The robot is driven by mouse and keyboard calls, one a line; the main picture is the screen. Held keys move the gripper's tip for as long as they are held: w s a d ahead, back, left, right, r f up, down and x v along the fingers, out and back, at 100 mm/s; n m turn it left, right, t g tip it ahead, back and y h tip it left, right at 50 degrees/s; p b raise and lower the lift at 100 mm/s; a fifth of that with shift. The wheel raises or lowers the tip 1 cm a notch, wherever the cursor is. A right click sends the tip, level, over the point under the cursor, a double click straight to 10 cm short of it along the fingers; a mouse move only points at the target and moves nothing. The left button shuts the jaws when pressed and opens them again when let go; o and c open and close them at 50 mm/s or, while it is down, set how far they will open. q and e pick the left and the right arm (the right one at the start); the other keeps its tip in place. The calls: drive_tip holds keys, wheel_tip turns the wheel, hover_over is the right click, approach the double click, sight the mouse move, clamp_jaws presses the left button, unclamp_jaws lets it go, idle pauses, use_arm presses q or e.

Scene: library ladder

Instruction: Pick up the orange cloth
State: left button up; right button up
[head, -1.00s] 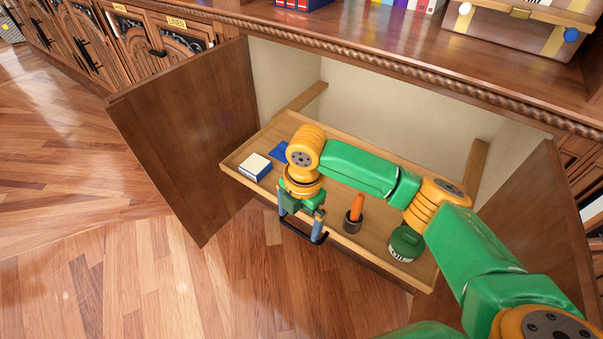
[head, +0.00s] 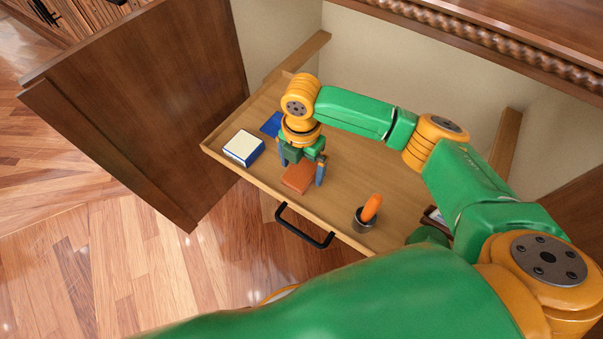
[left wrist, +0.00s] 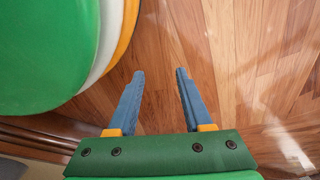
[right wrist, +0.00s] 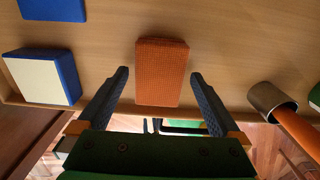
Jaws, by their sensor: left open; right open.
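The orange cloth (head: 298,177) is a small folded block lying flat on the drawer board near its front edge. It also shows in the right wrist view (right wrist: 162,72), just beyond and between the fingertips. My right gripper (head: 301,175) is open above the cloth, its fingers on either side of it. In the right wrist view the open jaws (right wrist: 159,80) hold nothing. My left gripper (left wrist: 160,75) is open and empty over the wood floor; in the head view it does not show.
The pull-out drawer (head: 340,190) also holds a white-topped blue box (head: 243,148), a flat blue item (head: 272,125) and a metal cup with an orange handle (head: 366,214). A black handle (head: 304,228) is on the drawer front. An open cabinet door (head: 140,115) stands at left.

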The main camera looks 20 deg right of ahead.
drive_tip(key=shift+r, duration=0.1)
drive_tip(key=c, duration=1.3)
